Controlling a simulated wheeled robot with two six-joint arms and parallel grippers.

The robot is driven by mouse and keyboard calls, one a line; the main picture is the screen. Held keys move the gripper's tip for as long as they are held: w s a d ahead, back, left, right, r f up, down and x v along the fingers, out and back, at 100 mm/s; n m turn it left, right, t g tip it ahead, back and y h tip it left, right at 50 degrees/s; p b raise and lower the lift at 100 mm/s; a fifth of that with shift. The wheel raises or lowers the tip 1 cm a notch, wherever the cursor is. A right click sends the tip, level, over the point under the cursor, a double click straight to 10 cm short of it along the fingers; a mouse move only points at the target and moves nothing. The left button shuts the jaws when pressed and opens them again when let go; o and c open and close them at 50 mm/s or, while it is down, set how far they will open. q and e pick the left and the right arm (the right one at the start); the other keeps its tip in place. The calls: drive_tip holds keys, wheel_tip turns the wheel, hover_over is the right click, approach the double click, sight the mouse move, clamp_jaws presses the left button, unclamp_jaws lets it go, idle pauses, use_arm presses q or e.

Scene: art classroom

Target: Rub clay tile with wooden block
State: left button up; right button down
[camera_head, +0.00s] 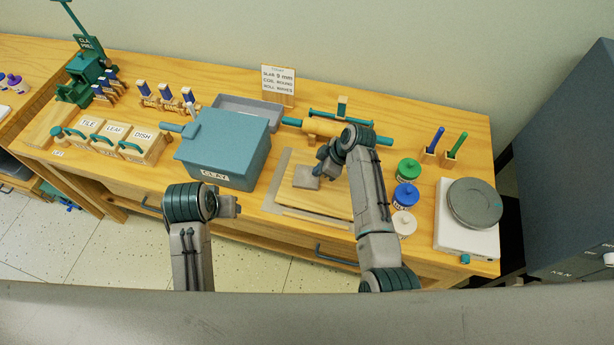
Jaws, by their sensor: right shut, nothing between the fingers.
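A small grey-brown square, which looks like the clay tile (306,177), lies on the wooden work board (325,203) in the middle of the table. My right gripper (323,160) is shut and empty, just above and to the right of the tile; I cannot tell whether it touches it. My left gripper (236,206) is in front of the table's front edge, below the clay box; its fingers are too small to read. Wooden blocks with teal handles (147,146), labelled tile, leaf and dish, stand at the left. I cannot tell which thing is the task's wooden block.
A blue clay box (222,146) stands left of the board, with a grey tray (248,108) behind it. A rolling pin (325,127) lies behind the board. Green, blue and white jars (406,195) and a turntable (475,204) stand right. A sign (278,82) stands at the back.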

sight(319, 177)
use_arm(q)
drive_tip(key=shift+f, duration=0.3)
use_arm(e)
drive_tip(key=shift+f, duration=0.5)
use_arm(q)
drive_tip(key=shift+r, duration=0.1)
use_arm(e)
drive_tip(key=shift+r, duration=0.1)
use_arm(q)
wheel_tip(319, 177, up, 2)
drive_tip(key=shift+r+p, duration=0.15)
drive_tip(key=shift+p, duration=0.85)
use_arm(e)
wheel_tip(319, 177, up, 2)
drive_tip(key=shift+r, duration=0.1)
use_arm(q)
drive_tip(key=shift+r+p, duration=0.6)
drive_tip(key=shift+r, duration=0.05)
use_arm(e)
drive_tip(key=shift+r, duration=0.95)
use_arm(q)
drive_tip(key=shift+f, duration=0.15)
use_arm(e)
drive_tip(key=shift+r, duration=0.9)
drive_tip(key=shift+r, duration=0.1)
